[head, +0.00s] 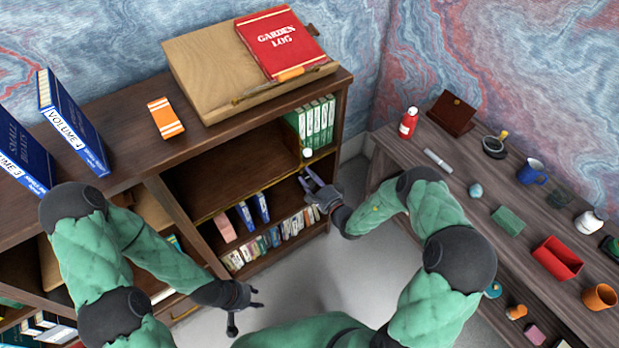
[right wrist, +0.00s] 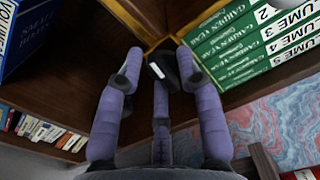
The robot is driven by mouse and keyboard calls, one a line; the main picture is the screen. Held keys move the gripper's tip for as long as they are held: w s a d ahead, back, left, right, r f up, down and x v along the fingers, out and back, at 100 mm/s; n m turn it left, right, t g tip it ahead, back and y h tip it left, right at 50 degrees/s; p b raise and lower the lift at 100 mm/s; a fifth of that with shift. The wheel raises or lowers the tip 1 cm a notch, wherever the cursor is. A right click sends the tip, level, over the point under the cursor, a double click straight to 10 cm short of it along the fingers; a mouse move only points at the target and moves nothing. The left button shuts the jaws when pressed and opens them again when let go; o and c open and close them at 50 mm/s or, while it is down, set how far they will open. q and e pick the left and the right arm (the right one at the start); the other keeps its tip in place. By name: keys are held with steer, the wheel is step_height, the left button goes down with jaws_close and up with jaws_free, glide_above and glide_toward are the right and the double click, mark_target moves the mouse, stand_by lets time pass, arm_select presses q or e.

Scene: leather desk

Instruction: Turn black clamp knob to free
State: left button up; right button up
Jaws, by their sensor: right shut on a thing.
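The black clamp knob (right wrist: 165,62) shows in the right wrist view, at the corner where brass-coloured strips meet on the bookcase. It has a pale mark on its face. My right gripper (right wrist: 160,80) is shut on it, with purple-grey fingers on both sides and one below. In the head view my right gripper (head: 307,182) is at the right front edge of the bookcase, by the middle shelf; the knob cannot be made out there. My left gripper (head: 246,305) is open and empty, low in front of the bookcase.
Green volumes (head: 316,124) stand on the shelf just above my right gripper. A small white round thing (head: 307,153) is at the shelf edge. Small books (head: 252,209) fill lower shelves. A side table (head: 462,185) with several items stands right. The floor between is clear.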

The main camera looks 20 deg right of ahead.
steer(key=shift+s+a+f, duration=0.1)
steer(key=shift+s+f, duration=0.1)
steer(key=shift+f, duration=0.15)
steer(key=o, duration=0.8)
steer(key=shift+o, duration=0.2)
steer(key=shift+w, duration=0.1)
steer(key=shift+r, duration=0.15)
steer(key=v, duration=1.2)
